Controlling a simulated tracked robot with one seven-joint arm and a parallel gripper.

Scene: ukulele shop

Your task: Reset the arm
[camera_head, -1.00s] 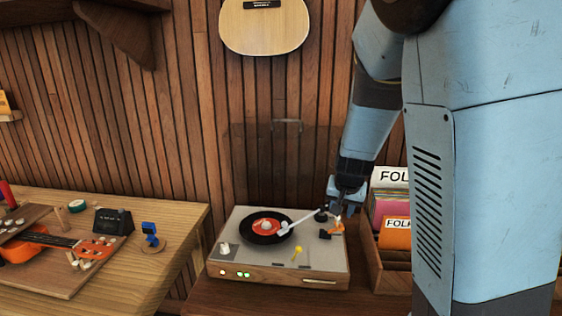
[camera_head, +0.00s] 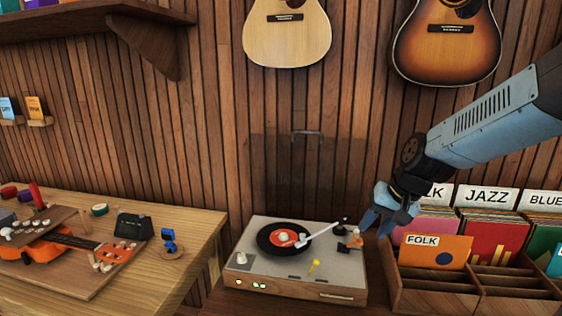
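My gripper (camera_head: 376,222) is at the end of my blue arm, which reaches in from the right. It is above the right rear corner of the record player (camera_head: 262,278), near the record crate, and looks apart from both. Its fingers point down and left with a gap between them, and nothing shows in them. A black record with an orange label (camera_head: 268,239) lies on the platter. The white tonearm (camera_head: 320,232) reaches from its pivot at the right toward the record; whether its tip touches the record is too small to tell.
A wooden crate (camera_head: 437,301) of records with JAZZ and FOLK cards stands right of the player, under my arm. A wooden bench (camera_head: 142,291) with an orange ukulele (camera_head: 45,250) and small tools is at the left. Guitars (camera_head: 286,45) hang on the slatted wall.

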